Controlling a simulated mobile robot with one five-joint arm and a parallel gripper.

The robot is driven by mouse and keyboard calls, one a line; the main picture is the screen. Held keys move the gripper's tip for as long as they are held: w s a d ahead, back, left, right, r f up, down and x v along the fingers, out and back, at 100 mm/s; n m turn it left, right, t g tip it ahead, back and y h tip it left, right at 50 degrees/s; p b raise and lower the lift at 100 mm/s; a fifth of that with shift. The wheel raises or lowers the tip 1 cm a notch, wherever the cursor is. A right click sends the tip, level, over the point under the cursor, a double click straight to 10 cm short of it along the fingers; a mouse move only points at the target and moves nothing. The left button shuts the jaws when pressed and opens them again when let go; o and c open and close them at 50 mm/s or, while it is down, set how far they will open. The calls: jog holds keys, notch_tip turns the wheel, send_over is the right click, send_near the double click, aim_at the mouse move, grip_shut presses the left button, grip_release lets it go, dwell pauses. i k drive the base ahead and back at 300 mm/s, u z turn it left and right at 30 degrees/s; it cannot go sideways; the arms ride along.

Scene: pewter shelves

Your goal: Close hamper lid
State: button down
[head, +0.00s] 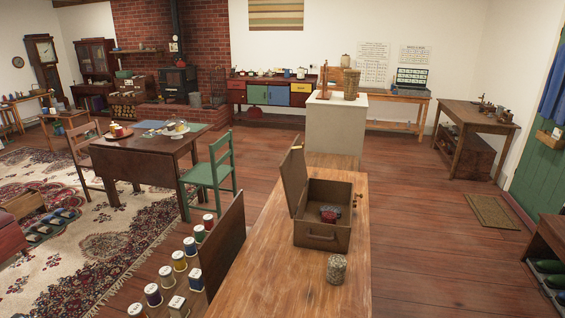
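A brown, box-shaped hamper (322,237) stands on the long wooden bench, with a handle on its front. Its lid (293,180) is open, standing nearly upright along the left side. A small dark red and grey item (330,214) lies inside the hamper. My gripper is not in this view.
The wooden bench (265,290) has a speckled cylinder (337,268) in front of the hamper. Several thread spools (179,260) stand left of the bench. A green chair (212,172) and dark table (145,158) are farther left.

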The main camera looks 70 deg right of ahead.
aim_at(292, 168)
jog(key=z, duration=0.15)
jog(key=i, duration=1)
jog(key=u, duration=0.1)
